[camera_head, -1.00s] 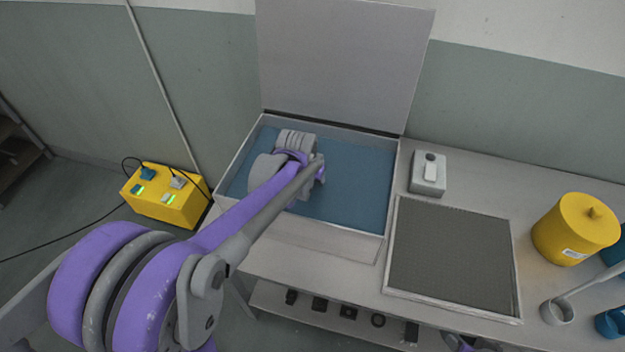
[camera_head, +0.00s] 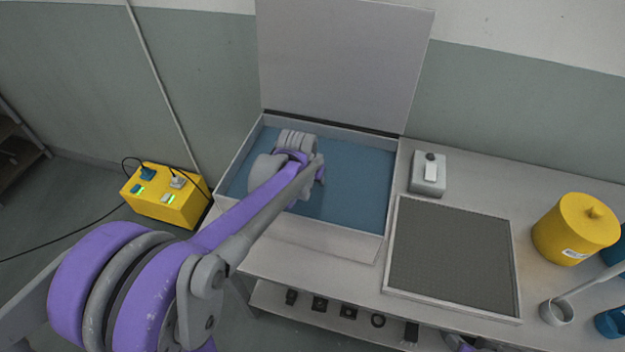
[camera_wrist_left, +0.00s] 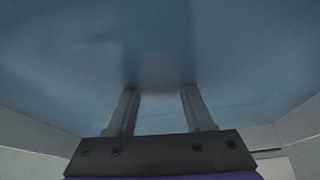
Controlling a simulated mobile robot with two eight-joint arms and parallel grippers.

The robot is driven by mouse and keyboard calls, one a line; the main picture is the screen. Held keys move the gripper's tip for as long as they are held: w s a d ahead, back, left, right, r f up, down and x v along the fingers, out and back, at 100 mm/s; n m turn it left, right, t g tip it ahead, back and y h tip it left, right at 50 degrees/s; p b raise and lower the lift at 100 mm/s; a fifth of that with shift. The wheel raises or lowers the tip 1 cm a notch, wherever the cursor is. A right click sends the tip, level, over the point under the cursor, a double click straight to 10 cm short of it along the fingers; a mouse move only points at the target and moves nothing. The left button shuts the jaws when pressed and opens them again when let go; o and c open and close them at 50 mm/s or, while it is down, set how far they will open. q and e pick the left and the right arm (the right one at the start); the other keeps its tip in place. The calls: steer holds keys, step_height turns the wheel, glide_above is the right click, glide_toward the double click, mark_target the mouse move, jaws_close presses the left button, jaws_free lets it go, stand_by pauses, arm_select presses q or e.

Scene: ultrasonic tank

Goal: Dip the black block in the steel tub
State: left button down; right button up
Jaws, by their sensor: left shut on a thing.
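The steel tub (camera_head: 318,227) is a wide open basin of blue liquid set into the bench, with its lid (camera_head: 340,65) raised at the back. My left arm reaches down into it, over the left half. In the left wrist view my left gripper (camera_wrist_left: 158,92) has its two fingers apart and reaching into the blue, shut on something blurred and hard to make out. The black block cannot be seen clearly in either view; the arm hides that spot in the head view. A bit of my right arm shows at the bottom edge, its jaws unclear.
Right of the tub are a mesh-covered tray (camera_head: 450,255) and a small grey box (camera_head: 428,175). A yellow canister (camera_head: 575,229) and blue items stand at the far right. A yellow power box (camera_head: 165,199) with cables is at left. The tub's right half is clear.

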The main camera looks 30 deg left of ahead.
mark_target(313, 182)
arm_select(q)
steer(key=shift+r, duration=0.15)
arm_select(e)
steer(key=shift+r, duration=0.1)
arm_select(q)
steer(key=shift+r+p, duration=1.85)
steer(key=shift+r, duration=1.1)
step_height(313, 182, up, 6)
steer(key=p, duration=0.3)
steer(key=shift+f, duration=0.2)
arm_select(e)
steer(key=w+r, duration=0.3)
steer(key=r, duration=0.6)
steer(key=shift+w+t, duration=0.25)
steer(key=shift+t, duration=0.15)
arm_select(q)
steer(key=shift+s, duration=0.1)
arm_select(e)
steer(key=shift+s, duration=0.15)
